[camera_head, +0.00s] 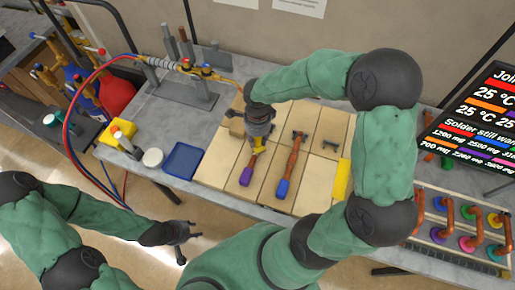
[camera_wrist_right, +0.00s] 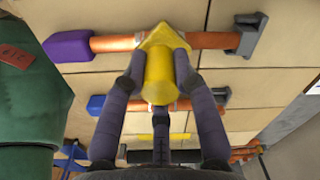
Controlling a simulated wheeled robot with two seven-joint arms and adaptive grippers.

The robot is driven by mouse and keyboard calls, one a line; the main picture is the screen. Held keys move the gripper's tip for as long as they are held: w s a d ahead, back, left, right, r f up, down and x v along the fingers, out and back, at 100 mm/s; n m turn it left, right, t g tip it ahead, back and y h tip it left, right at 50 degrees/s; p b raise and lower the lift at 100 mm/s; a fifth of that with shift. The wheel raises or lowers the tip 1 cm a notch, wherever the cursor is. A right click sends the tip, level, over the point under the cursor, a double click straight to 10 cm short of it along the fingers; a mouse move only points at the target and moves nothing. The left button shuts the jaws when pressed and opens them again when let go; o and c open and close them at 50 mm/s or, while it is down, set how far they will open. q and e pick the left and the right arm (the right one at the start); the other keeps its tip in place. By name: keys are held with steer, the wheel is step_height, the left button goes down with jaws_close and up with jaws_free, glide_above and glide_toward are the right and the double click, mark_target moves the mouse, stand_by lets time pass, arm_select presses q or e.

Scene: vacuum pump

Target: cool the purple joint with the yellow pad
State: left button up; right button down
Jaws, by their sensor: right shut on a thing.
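My right gripper (camera_head: 258,146) is shut on the yellow pad (camera_wrist_right: 160,72), which has a round yellow grip and a wider yellow end. The pad's wide end overlaps the middle of a copper pipe (camera_wrist_right: 112,43) in the right wrist view; I cannot tell whether it touches. The purple joint (camera_wrist_right: 68,47) is at that pipe's left end and also shows in the head view (camera_head: 246,176), nearer me than the pad. Part of the pipe is hidden behind the pad and gripper. My left gripper (camera_head: 184,241) is open and empty, low in front of the table.
A second copper pipe with a blue end (camera_head: 283,189) lies just right on the tan tiles. A blue tray (camera_head: 183,161), a white round tub (camera_head: 153,158) and a yellow holder (camera_head: 120,133) stand left. A torch with hoses is behind. A screen (camera_head: 480,115) reads 25 °C twice.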

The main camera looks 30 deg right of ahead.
steer(key=shift+r, duration=0.1)
steer(key=shift+r+p, duration=2.5)
steer(key=shift+r, duration=1.95)
